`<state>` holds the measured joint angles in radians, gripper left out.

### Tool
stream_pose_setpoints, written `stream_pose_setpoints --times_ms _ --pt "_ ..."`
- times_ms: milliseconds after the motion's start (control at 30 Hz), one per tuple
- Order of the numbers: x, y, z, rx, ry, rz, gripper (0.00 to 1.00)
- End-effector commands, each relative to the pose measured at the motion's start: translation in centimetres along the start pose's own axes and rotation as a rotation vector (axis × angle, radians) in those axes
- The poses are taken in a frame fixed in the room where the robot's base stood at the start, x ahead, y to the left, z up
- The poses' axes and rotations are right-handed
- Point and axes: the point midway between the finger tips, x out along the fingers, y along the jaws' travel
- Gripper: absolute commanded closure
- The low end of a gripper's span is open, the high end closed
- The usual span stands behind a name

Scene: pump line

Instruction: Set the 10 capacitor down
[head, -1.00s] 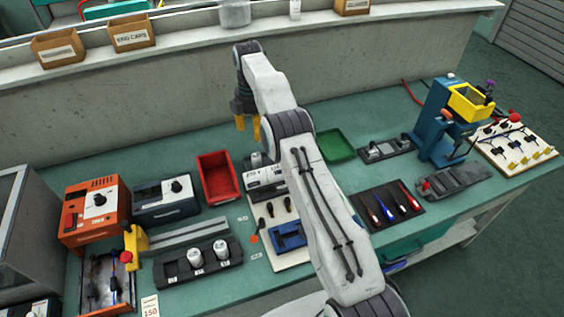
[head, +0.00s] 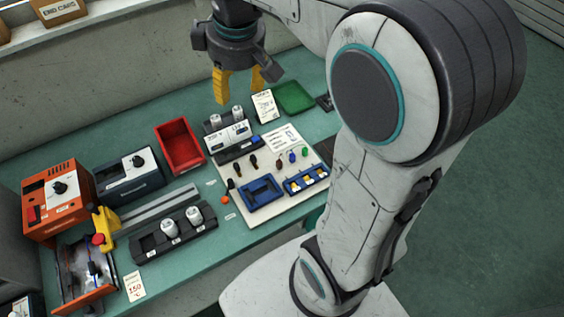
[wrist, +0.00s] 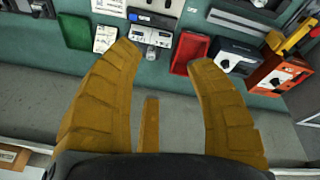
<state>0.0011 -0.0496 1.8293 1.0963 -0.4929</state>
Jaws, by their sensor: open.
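Two white-topped capacitors stand in a black rack (head: 145,250) at the front left: a left one (head: 168,228) and a right one (head: 194,216). Two more pale cylinders, a left one (head: 210,124) and a right one (head: 237,113), stand at a grey-and-white unit (head: 227,137) below my gripper. I cannot read which one is the 10.
A red tray (head: 180,147) and a green tray (head: 293,98) lie on the bench. A white board (head: 240,205) holds small parts and blue holders. An orange unit (head: 55,200) and a dark-blue unit (head: 130,180) stand at the left. A wall rises behind.

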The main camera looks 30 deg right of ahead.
Motion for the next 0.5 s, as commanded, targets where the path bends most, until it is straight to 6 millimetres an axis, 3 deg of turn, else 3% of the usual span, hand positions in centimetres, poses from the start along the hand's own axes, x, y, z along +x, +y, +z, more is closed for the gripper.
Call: stream_pose_setpoints --times_ms 33,200,400,500 --pt "-0.6 -1.1 2.0 0.054 0.014 0.007 0.5" --pt "-0.7 -4.1 7.6 0.231 0.052 0.021 0.5" --pt "0.3 -6.7 12.5 0.388 0.086 0.027 0.5" --pt "0.8 -7.5 14.1 0.438 0.096 0.027 0.5"
